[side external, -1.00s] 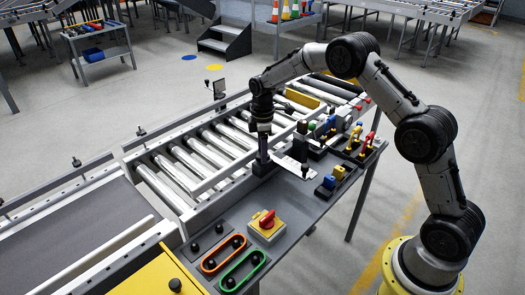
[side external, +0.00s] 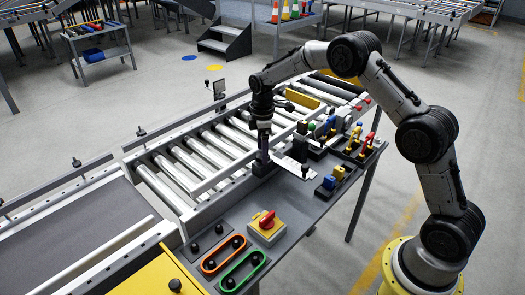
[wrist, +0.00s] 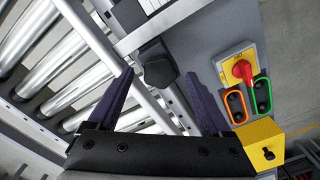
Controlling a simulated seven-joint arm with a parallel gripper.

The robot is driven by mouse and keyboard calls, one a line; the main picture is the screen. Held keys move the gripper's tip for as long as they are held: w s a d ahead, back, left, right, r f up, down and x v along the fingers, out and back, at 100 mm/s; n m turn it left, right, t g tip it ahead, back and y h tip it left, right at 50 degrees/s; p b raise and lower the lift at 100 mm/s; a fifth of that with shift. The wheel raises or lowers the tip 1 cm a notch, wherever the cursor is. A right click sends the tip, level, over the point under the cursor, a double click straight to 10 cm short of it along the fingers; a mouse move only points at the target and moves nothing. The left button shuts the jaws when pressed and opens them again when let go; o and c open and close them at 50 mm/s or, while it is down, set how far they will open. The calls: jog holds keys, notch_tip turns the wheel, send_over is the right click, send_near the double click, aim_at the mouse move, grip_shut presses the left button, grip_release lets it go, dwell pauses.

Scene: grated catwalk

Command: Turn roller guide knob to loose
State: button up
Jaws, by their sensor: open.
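A dark, faceted block-like knob (wrist: 159,68) shows between my fingertips in the wrist view, on the grey panel beside the rollers. It appears to be the roller guide knob; its setting cannot be read. My gripper (wrist: 158,80) is open, with one dark purple finger to each side of the knob and no clear contact. In the side external view my gripper (side external: 262,158) points down at the roller-side edge of the panel, just above a dark base (side external: 263,170). The fingers and arm largely hide the knob there.
A white label strip (side external: 291,168) lies beside the gripper. A red rotary switch on yellow (side external: 266,222), orange-ringed (side external: 223,254) and green-ringed (side external: 243,271) controls sit toward the front. Blue and yellow blocks (side external: 334,178) stand to the right. Rollers (side external: 190,160) run along the left.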

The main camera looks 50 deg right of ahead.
notch_tip(320, 180, up, 13)
dwell(0.3)
jog(key=s+a+r+t, duration=0.2)
jog(key=s+r, duration=0.5)
jog(key=r, duration=0.2)
jog(key=s+a+r+t, duration=0.2)
jog(key=s+r, duration=0.6)
jog(key=r, duration=0.1)
jog(key=s+a+f+m+t, duration=0.15)
jog(key=s+m, duration=0.25)
jog(key=s, duration=0.9)
jog(key=s+f+m, duration=0.6)
jog(key=s+f, duration=0.2)
jog(key=f, duration=0.1)
jog(key=shift+a+f+m, duration=0.25)
jog(key=shift+f+m, duration=0.05)
